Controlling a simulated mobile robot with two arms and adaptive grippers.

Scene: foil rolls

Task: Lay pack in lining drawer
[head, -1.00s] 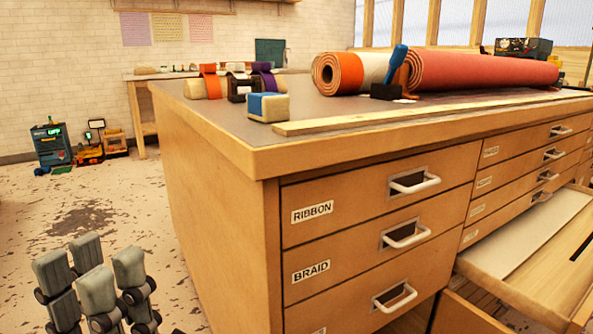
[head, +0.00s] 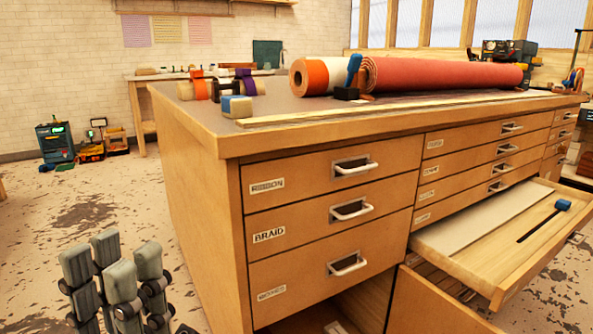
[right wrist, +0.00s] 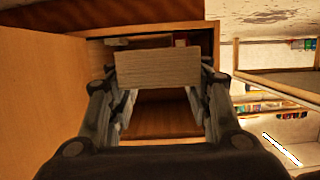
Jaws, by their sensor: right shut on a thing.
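A drawer (head: 500,290) stands pulled out at the right of the wooden cabinet in the head view, with a pale sheet (head: 478,228) and a bare wooden part inside. No lining label can be read on it. My left gripper (head: 116,270) is open and empty at the lower left, apart from the cabinet. In the right wrist view my right gripper (right wrist: 158,75) is shut on a grey-brown flat-faced block (right wrist: 158,70). It may be the pack, but I cannot tell for sure. My right gripper is hidden in the head view.
Closed drawers marked RIBBON (head: 267,186) and BRAID (head: 269,235) are at the cabinet's left. A wooden panel (head: 430,305) stands out below the open drawer. A red roll (head: 440,75) lies on the top. A blue-ended dark strip (head: 563,205) lies in the open drawer.

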